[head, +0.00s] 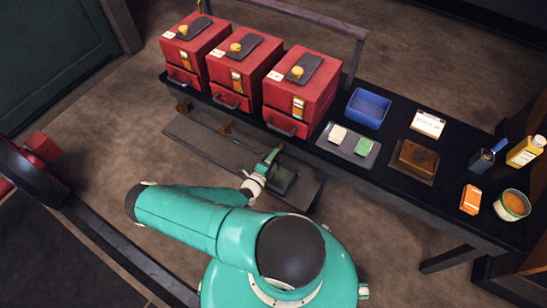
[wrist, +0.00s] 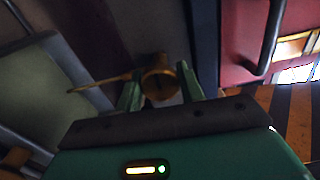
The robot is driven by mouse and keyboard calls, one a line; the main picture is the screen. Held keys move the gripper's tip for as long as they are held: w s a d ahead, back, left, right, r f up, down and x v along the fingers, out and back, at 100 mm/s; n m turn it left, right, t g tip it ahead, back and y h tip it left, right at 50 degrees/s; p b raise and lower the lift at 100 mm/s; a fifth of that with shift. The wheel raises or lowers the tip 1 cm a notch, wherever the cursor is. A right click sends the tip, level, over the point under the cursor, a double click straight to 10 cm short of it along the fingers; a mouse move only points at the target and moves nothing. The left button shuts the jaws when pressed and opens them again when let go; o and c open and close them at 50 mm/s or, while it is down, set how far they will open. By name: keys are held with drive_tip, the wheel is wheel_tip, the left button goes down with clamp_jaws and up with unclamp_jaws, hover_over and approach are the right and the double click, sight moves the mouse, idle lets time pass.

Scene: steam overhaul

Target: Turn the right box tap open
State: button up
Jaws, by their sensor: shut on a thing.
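The right red box (head: 303,87) stands at the right end of a row of three on a black bench. Its brass tap is hidden behind my gripper (head: 271,158) in the head view. In the wrist view the tap (wrist: 158,84) shows as a round brass part between my two green fingers, with a thin brass bar pointing left. My gripper (wrist: 160,88) is shut on this brass part. How far the tap is turned I cannot tell.
The left box (head: 195,47) and middle box (head: 238,70) have brass taps (head: 183,104) below the bench edge. A low dark shelf (head: 200,140) runs underneath. A blue bin (head: 368,108) and a grey tray (head: 349,146) stand to the right.

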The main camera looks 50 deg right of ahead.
drive_tip(key=shift+n, duration=0.3)
idle(0.4)
drive_tip(key=o, duration=0.9)
drive_tip(key=shift+o, duration=0.2)
drive_tip(key=shift+a, duration=0.15)
drive_tip(key=s+a, duration=0.1)
drive_tip(key=a, duration=1.2)
drive_tip(key=shift+s+a, duration=0.15)
drive_tip(key=shift+a, duration=0.15)
